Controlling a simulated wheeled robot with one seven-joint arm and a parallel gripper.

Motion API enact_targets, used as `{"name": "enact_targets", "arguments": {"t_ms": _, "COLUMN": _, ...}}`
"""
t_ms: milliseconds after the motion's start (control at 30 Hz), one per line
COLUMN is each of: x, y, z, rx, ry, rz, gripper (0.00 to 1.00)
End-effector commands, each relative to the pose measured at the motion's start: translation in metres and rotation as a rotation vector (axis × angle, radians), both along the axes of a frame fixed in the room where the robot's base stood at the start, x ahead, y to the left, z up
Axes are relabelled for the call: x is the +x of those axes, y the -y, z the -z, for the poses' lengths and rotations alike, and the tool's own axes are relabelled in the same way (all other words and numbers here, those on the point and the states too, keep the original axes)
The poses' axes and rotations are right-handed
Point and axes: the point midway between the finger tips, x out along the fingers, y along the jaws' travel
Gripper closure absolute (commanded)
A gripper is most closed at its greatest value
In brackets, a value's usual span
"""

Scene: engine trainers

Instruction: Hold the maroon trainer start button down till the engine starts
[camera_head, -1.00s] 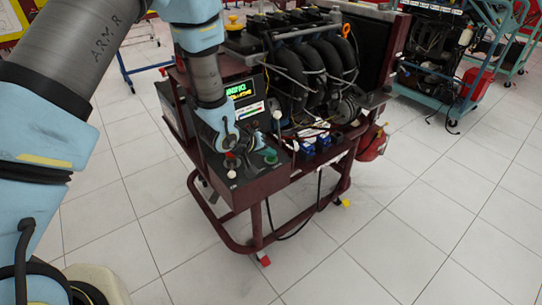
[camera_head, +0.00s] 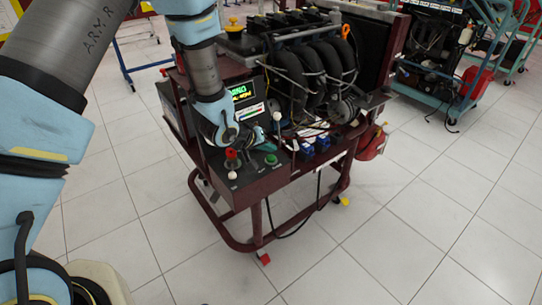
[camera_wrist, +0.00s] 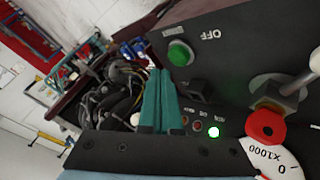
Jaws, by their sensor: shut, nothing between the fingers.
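The maroon trainer (camera_head: 262,188) stands on a wheeled frame with an engine on top and a dark control panel at its near end. A round green button (camera_head: 271,159) sits on the panel; in the wrist view the green button (camera_wrist: 180,53) is beside an "OFF" label. My gripper (camera_head: 246,152) is low over the panel, left of the button in the head view. In the wrist view its teal fingers (camera_wrist: 160,76) are together and empty, with tips left of and slightly below the button. I cannot tell whether they touch anything.
A red knob (camera_wrist: 265,126) and a white-tipped lever (camera_head: 232,175) rise from the panel. A lit display (camera_head: 243,92) stands behind my wrist. Another engine stand (camera_head: 436,55) is at the back right. Floor in front is clear.

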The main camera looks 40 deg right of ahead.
Motion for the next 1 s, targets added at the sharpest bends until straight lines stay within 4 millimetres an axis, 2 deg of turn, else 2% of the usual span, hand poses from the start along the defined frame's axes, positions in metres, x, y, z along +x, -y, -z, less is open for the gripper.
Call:
{"name": "enact_targets", "arguments": {"t_ms": 100, "x": 0.0, "y": 0.0, "z": -0.016, "rx": -0.002, "ry": 0.001, "rz": -0.001, "gripper": 1.0}}
{"name": "enact_targets", "arguments": {"t_ms": 433, "x": 0.0, "y": 0.0, "z": -0.045, "rx": -0.001, "ry": 0.0, "rz": -0.001, "gripper": 1.0}}
{"name": "enact_targets", "arguments": {"t_ms": 1000, "x": 0.0, "y": 0.0, "z": -0.045, "rx": 0.0, "ry": 0.0, "rz": 0.0, "gripper": 1.0}}
